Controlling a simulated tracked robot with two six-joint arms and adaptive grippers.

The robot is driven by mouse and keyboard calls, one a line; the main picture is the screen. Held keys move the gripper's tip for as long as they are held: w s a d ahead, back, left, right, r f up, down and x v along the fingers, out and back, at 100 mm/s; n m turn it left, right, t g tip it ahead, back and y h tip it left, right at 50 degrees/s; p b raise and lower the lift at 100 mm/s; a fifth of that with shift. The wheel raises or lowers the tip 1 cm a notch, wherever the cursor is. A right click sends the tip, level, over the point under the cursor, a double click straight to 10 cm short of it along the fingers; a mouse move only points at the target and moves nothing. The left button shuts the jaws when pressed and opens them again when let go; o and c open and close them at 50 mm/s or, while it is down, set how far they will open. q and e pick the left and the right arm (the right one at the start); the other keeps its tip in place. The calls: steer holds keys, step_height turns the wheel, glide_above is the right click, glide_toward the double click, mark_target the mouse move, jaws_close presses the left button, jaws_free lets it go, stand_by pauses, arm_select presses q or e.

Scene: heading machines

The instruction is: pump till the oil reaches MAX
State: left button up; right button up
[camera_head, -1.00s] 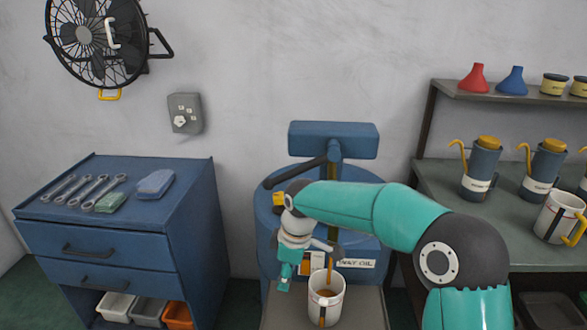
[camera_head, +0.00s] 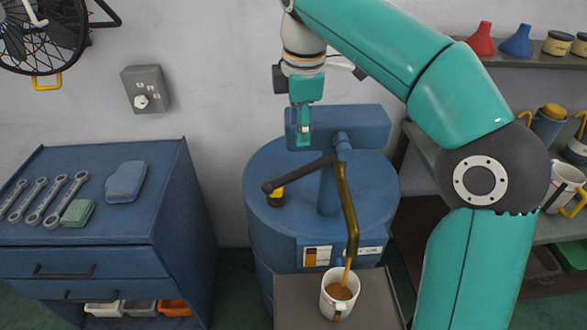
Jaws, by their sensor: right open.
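A blue oil drum (camera_head: 370,190) stands against the wall with a hand pump on top. The pump's dark lever (camera_head: 300,172) reaches left and ends in a round knob. A brown spout (camera_head: 347,210) hangs down the front. An orange-brown stream of oil runs from it into a white mug (camera_head: 329,302), where brown oil shows. I cannot read a MAX mark. My right gripper (camera_head: 304,138) is open, pointing down in front of the pump's blue top block, above the lever and apart from the mug. My left gripper is not in view.
The mug stands on a grey stand (camera_head: 374,306). A blue drawer cabinet (camera_head: 110,215) at left holds wrenches and cloths. A shelf unit (camera_head: 545,242) with oil cans and another mug stands at right. My right arm crosses the upper right.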

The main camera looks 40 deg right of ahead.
mark_target(298, 171)
steer(key=f, duration=0.5)
steer(key=w+f+b, duration=0.1)
steer(key=f, duration=0.4)
steer(key=w+d+f, duration=0.1)
steer(key=f, duration=0.4)
steer(key=shift+w, duration=0.1)
jaws_close()
steer(key=shift+d, duration=0.35)
steer(key=shift+a+r, duration=0.1)
steer(key=shift+a, duration=0.15)
